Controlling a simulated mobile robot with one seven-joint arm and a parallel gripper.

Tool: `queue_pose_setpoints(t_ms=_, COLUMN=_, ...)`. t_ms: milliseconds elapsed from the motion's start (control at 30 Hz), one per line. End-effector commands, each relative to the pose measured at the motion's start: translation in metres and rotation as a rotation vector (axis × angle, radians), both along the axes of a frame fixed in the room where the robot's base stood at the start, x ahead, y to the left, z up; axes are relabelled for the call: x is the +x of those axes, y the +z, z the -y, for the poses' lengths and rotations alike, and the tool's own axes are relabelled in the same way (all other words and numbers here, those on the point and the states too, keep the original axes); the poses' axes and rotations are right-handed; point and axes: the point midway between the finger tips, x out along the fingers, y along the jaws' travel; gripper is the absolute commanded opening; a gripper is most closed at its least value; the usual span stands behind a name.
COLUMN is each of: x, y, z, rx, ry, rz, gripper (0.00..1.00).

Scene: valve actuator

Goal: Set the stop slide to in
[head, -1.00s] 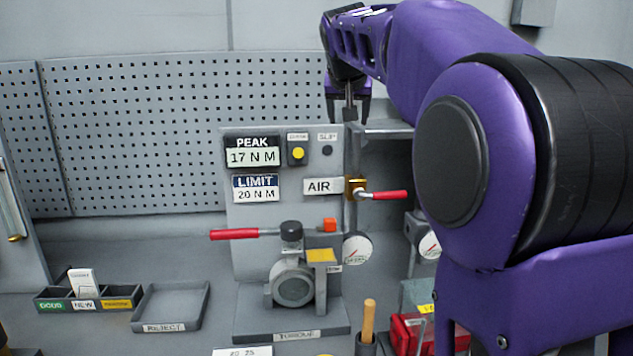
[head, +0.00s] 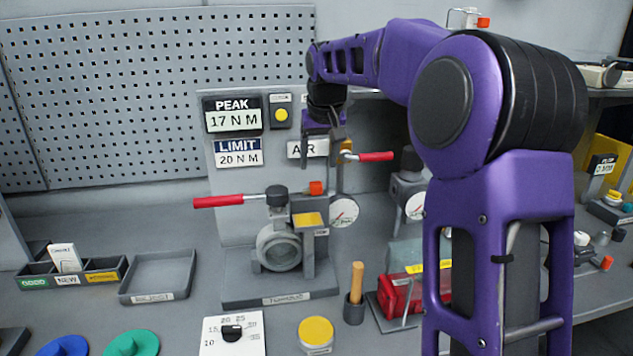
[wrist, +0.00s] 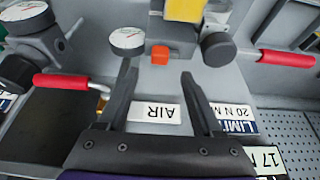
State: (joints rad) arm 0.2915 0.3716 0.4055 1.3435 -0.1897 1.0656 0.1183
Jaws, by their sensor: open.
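A grey post with a yellow top (head: 309,219) stands on the torque stand, right of the round grey socket (head: 279,248). A small label on its right side is too small to read. An orange-red block (head: 316,188) is above it, and shows in the wrist view (wrist: 160,55). I cannot tell for certain which of these is the stop slide. My gripper (head: 336,150) is in front of the AIR sign (head: 307,149), above the orange block and apart from it. In the wrist view, its two fingers (wrist: 158,72) are apart with nothing between them.
A red lever (head: 218,201) reaches left from the stand. A red-handled air valve (head: 375,156) is right of my gripper, and a gauge (head: 343,212) is below it. A wooden-handled tool (head: 357,283) stands in front. The reject tray (head: 158,277) is empty.

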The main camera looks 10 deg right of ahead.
Motion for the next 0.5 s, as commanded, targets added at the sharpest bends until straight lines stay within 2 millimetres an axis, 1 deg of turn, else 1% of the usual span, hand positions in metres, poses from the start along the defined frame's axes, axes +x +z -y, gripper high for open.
queue_pose_setpoints(t_ms=33, x=0.004, y=-0.013, z=0.0, rx=0.001, ry=-0.001, rz=-0.004, gripper=0.68)
queue_pose_setpoints(t_ms=200, x=0.017, y=-0.043, z=0.0, rx=0.001, ry=-0.001, rz=-0.003, gripper=0.68)
queue_pose_setpoints(t_ms=400, x=0.027, y=-0.065, z=0.0, rx=0.002, ry=-0.001, rz=0.0, gripper=0.68)
queue_pose_setpoints(t_ms=500, x=0.029, y=-0.069, z=0.0, rx=0.002, ry=-0.001, rz=0.001, gripper=0.68)
